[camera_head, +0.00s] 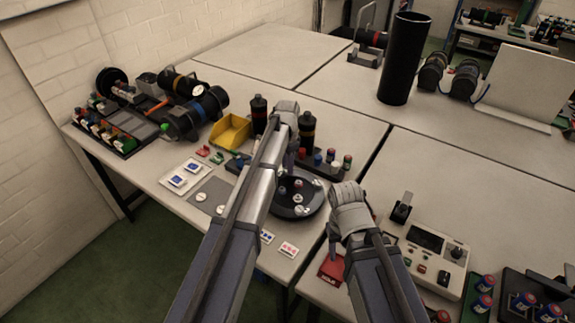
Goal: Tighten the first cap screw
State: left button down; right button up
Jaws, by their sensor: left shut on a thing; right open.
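A round black disc (312,203) with several small light and reddish screw-like parts lies on the near table, partly hidden behind my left arm. I cannot tell which part is the first cap screw. My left gripper (291,146) is above the far side of the disc. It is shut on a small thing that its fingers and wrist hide. My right gripper (346,190) is open, to the right of the disc and apart from it.
A yellow bin (230,131) and dark bottles stand behind the disc. A grey control box (433,254) is at right. A tall black cylinder (404,58) stands on the back table. The table right of centre (470,165) is clear.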

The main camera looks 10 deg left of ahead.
pick_arm(q)
jog(key=shift+w+a+m, duration=0.1)
jog(key=shift+m, duration=0.8)
jog(key=c, duration=0.6)
grip_release()
jog(key=shift+r, duration=0.1)
pick_arm(e)
jog(key=shift+r, duration=0.15)
pick_arm(q)
notch_tip(320, 180, up, 8)
jog(key=p, duration=0.8)
pick_arm(e)
notch_tip(320, 180, up, 8)
pick_arm(q)
jog(key=shift+f, duration=0.2)
pick_arm(e)
jog(key=shift+f, duration=0.2)
